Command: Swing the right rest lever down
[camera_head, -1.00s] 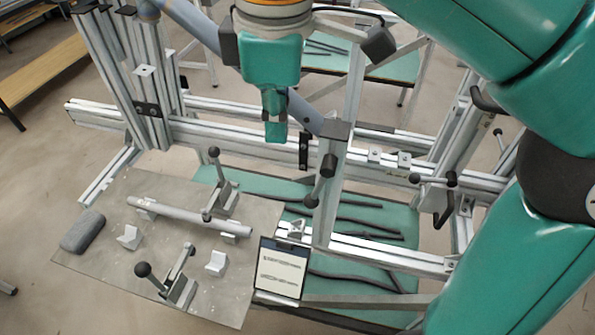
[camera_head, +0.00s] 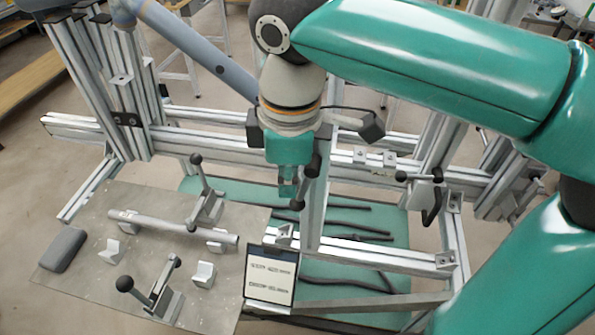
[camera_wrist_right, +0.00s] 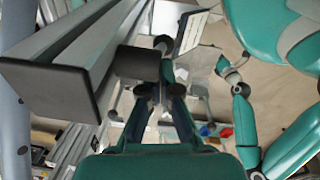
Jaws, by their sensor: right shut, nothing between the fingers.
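My right gripper (camera_head: 287,190) is shut and empty, pointing down beside the middle upright post (camera_head: 314,215). In the right wrist view its dark fingers (camera_wrist_right: 160,92) are together. A lever with a black grip (camera_head: 312,166) and a black ball (camera_head: 297,204) is at this post, just right of and behind the gripper; my gripper partly hides it. I cannot tell whether they touch. Another lever with black knobs (camera_head: 420,178) is at the right post. A teal arm, apparently my left, ends in a small gripper (camera_wrist_right: 226,68) in the wrist view; its jaws are too small to read.
A grey plate (camera_head: 80,213) at the lower left carries a tube (camera_head: 175,228), white blocks and two black-knobbed clamps (camera_head: 197,160). A tablet (camera_head: 270,275) stands at its right edge. A blue-grey tube (camera_head: 190,45) slopes behind my right gripper. Aluminium rails surround the gripper.

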